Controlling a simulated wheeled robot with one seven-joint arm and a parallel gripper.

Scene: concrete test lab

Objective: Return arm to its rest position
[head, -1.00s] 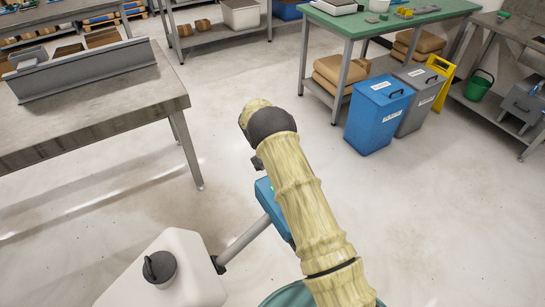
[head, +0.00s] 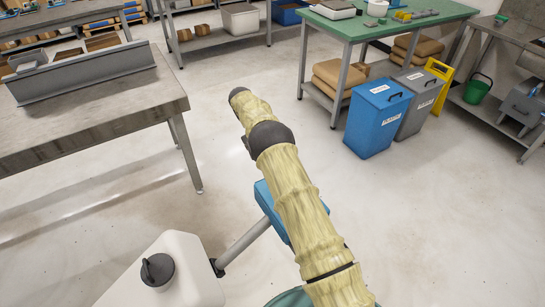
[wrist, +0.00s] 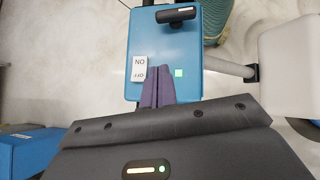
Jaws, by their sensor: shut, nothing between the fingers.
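My arm rises in the head view from the bottom edge to a dark elbow joint. A shorter link goes on from there toward the upper left and ends in a dark joint. My gripper is not visible in the head view. In the wrist view my gripper (wrist: 158,88) shows two purple fingers side by side, shut with nothing between them. The fingers point over a blue box with a labelled switch and a small green light, which looks like part of my own body. I cannot tell the gap between them.
A grey metal table (head: 90,108) with a grey beam stands at left. A green-topped table (head: 400,22) stands at the back right. Below it are a blue bin (head: 375,120), a grey bin (head: 420,100) and a yellow sign (head: 442,82). The floor between the tables is clear.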

